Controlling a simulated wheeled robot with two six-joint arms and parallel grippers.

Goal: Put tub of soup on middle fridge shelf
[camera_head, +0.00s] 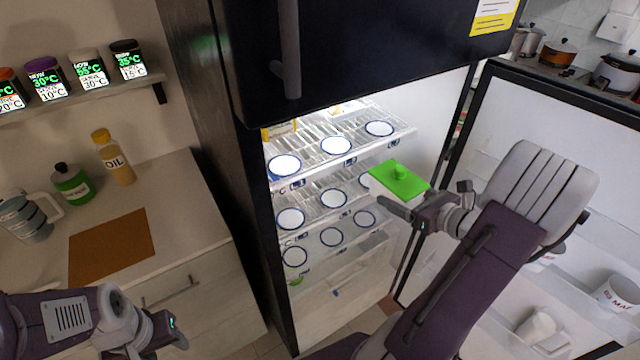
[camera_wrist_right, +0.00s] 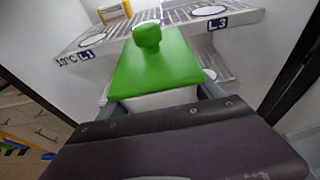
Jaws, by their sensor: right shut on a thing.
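The tub of soup has a green lid (camera_head: 400,180) with a knob and a pale body. My right gripper (camera_head: 418,200) is shut on it at the right side of the fridge opening. In the right wrist view the green lid (camera_wrist_right: 152,62) is upright between the fingers (camera_wrist_right: 158,99), with the shelf labelled L1 and L3 behind it. The middle shelf (camera_head: 307,206) has round white markers and sits below the top shelf (camera_head: 312,158). The tub hides part of the shelves' right side. My left gripper (camera_head: 155,335) is at the lower left, its jaws unclear.
The fridge door (camera_head: 570,125) stands open at right, with white cups (camera_head: 618,293) in its racks. A yellow box (camera_head: 280,130) is on the top shelf. The other visible markers look empty. A counter (camera_head: 190,205) with bottles is at left.

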